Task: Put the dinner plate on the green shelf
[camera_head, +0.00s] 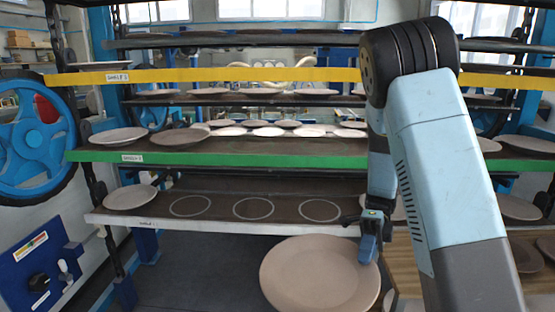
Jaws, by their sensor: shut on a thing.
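A large pinkish-beige dinner plate (318,274) is held low in front of the rack, below the white-edged shelf. My gripper (369,250) is shut on the plate's right rim; its fingers are partly hidden. The plate is slightly tilted toward the camera. The green shelf (240,160) runs across the rack above and behind the plate. On its left side are two plates (118,135) and (180,138); more plates stand along its back. My arm hides part of its right side.
A yellow-edged shelf (220,75) lies above the green one. The white-edged shelf (240,226) below has one plate (130,197) at left and three empty ring marks (253,208). A wooden surface with plates (405,265) is at lower right. A blue wheel (35,138) stands left.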

